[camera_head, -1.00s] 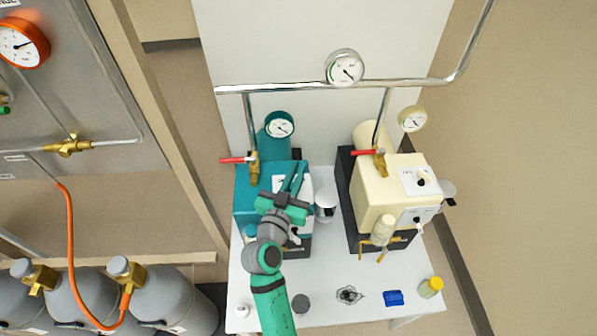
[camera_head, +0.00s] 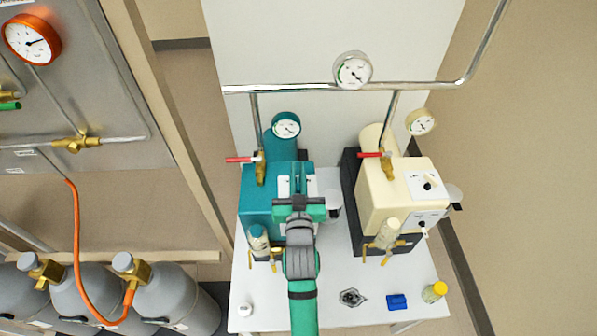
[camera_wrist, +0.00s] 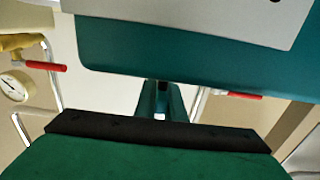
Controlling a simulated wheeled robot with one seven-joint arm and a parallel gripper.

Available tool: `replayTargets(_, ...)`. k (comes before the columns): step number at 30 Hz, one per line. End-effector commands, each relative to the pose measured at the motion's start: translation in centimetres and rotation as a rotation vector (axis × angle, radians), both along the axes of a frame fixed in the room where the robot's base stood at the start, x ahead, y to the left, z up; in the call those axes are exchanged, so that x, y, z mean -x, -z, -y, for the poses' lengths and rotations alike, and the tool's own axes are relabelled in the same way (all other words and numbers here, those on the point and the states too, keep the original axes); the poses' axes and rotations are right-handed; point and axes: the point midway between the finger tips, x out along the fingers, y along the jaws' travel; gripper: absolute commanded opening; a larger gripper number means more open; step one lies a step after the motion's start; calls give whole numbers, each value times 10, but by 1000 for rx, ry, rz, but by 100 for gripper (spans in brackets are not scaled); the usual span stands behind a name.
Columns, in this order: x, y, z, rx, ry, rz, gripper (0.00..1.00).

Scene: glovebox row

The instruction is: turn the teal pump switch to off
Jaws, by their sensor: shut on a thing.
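The teal pump (camera_head: 262,186) stands at the left of the white bench, with a pale panel (camera_head: 283,186) on its upper face. My gripper (camera_head: 298,178) is at this panel, its fingers pointing away from the head camera. It is shut on what appears to be the teal pump switch, which the fingers hide. In the wrist view the narrow fingers (camera_wrist: 161,97) are close together below the teal housing (camera_wrist: 130,55), and part of the pale panel (camera_wrist: 215,12) shows at the top. The switch position cannot be read.
A cream pump (camera_head: 383,197) with its own switch panels stands to the right. Red-handled valves (camera_head: 240,159) and a metal pipe (camera_head: 300,88) with gauges are behind. A blue block (camera_head: 397,302) and a yellow-capped jar (camera_head: 434,291) lie at the bench front.

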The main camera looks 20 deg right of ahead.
Motion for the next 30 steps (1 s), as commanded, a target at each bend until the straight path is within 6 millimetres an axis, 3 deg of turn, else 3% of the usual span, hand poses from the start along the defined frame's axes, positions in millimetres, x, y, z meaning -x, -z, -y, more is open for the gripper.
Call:
replayTargets(18, -1, 2, -3, -2, -23, -4, 0)
replayTargets(19, -1, 2, -3, -2, -23, -4, 16)
replayTargets(21, 0, 2, -3, -2, -22, -4, 28)
replayTargets(30, 0, 1, -2, -1, -20, -2, 28)
